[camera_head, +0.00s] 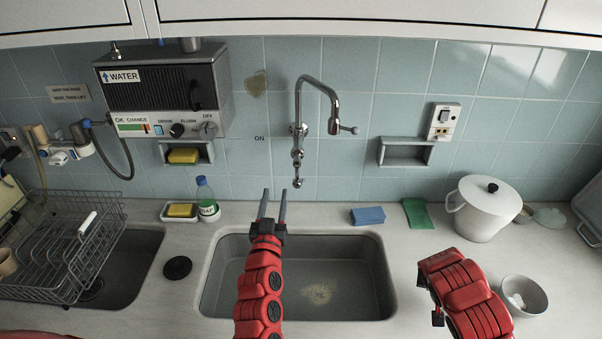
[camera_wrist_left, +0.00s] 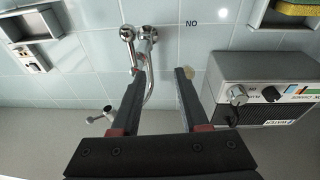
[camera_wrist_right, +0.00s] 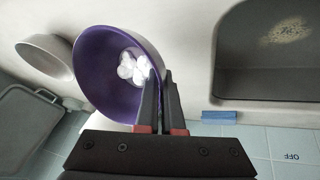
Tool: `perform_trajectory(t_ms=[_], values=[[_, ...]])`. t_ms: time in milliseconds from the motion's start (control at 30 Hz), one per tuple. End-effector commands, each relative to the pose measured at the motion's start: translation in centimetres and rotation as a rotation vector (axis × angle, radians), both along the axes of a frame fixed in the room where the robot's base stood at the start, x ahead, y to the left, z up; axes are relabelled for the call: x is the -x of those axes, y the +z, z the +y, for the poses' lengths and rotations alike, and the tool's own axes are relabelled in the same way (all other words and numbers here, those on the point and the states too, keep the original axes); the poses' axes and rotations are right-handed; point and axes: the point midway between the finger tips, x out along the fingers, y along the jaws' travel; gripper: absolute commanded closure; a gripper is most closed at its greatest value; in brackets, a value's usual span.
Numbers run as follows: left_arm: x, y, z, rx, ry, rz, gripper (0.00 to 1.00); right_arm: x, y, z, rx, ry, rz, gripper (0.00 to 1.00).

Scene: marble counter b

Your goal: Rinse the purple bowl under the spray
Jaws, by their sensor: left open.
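The purple bowl (camera_wrist_right: 88,75) shows in the right wrist view, tilted, with white lumps, perhaps foam, inside. My right gripper (camera_wrist_right: 163,80) is closed on its rim; I cannot make out the purple bowl in the head view. My left gripper (camera_head: 273,192) is open and empty, raised over the sink's back edge. The chrome faucet (camera_head: 318,82) with its spray head (camera_head: 334,126) is on the wall beyond it. A small fitting (camera_head: 298,182) hangs below, right of the left fingertips. No running water shows. The sink (camera_head: 345,275) has a brownish patch on its floor.
A pale bowl (camera_head: 537,297) and white pot (camera_head: 485,208) stand at right. A blue sponge (camera_head: 368,216) and green cloth (camera_head: 418,213) lie behind the sink. A bottle (camera_head: 207,200), black disc (camera_head: 177,267) and wire rack (camera_head: 60,245) are left. A water heater (camera_head: 165,85) hangs above.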

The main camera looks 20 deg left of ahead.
Motion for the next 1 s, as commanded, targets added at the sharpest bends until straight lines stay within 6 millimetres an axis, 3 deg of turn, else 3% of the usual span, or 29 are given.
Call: perform_trajectory(t_ms=[200, 467, 1000], values=[[-1.4, -0.3, -1.8, 0.001, -0.138, 0.148, 0.55, 0.0, -0.4, 0.0, 0.000, 0.000, -0.001, 1.00], [-2.2, -0.4, -2.8, -0.006, -0.197, 0.197, 0.55, 0.0, -0.1, 0.0, 0.000, 0.000, -0.001, 1.00], [-9.8, -0.1, -2.7, -0.007, -0.195, 0.193, 0.55, 0.0, 2.8, 0.0, 0.000, -0.001, 0.000, 1.00]])
